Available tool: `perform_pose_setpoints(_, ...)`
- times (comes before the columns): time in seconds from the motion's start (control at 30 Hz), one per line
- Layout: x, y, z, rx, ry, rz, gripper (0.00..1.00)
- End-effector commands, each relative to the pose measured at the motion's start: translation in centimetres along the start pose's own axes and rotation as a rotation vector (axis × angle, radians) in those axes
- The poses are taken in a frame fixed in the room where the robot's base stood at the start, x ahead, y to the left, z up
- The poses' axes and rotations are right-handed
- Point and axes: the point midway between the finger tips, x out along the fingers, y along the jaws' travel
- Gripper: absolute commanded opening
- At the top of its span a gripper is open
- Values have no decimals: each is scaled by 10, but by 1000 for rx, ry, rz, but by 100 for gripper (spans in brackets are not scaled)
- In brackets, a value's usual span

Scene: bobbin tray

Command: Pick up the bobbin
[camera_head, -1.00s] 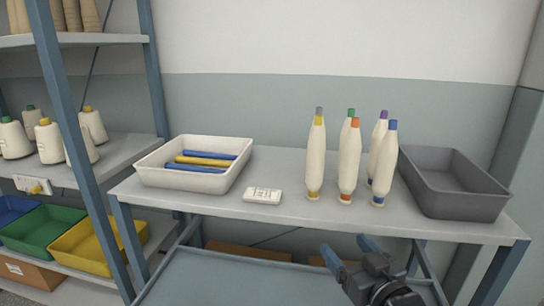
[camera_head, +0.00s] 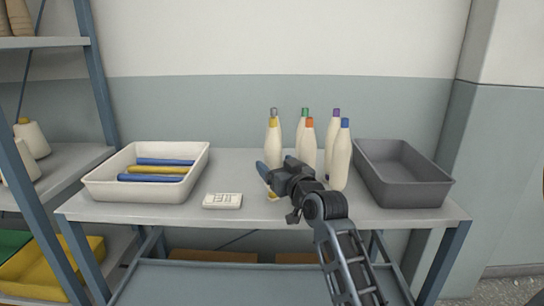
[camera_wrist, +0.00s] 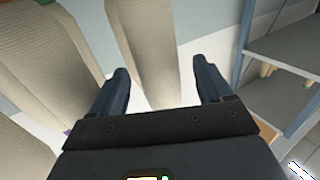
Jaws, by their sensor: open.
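Several tall cream bobbins stand upright on the grey table, with tips of different colours. In the head view the yellow-tipped bobbin (camera_head: 273,132) is front left, its lower part partly hidden by my gripper (camera_head: 268,174). The orange-tipped bobbin (camera_head: 309,140) and blue-tipped bobbin (camera_head: 341,152) stand to its right. Others stand behind. In the wrist view my gripper (camera_wrist: 162,82) is open, with one bobbin (camera_wrist: 147,45) showing between its fingers. I see no contact, and that bobbin's tip is out of view. Another bobbin (camera_wrist: 50,60) fills the left side.
A white tray (camera_head: 95,190) with blue and yellow rods stands on the left. A small white label block (camera_head: 222,201) lies near the table's front edge. An empty grey bin (camera_head: 410,192) stands on the right, close to the bobbins. Shelving (camera_head: 105,90) stands at left.

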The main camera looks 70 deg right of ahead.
Motion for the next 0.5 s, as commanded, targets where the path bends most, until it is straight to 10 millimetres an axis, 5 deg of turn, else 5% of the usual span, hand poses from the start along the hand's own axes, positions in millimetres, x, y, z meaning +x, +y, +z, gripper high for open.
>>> perform_pose_setpoints(0.2, 25, 2, -2, 0, 0, 2, 79)
perform_pose_setpoints(0.5, 27, 1, 0, -1, -1, 1, 76)
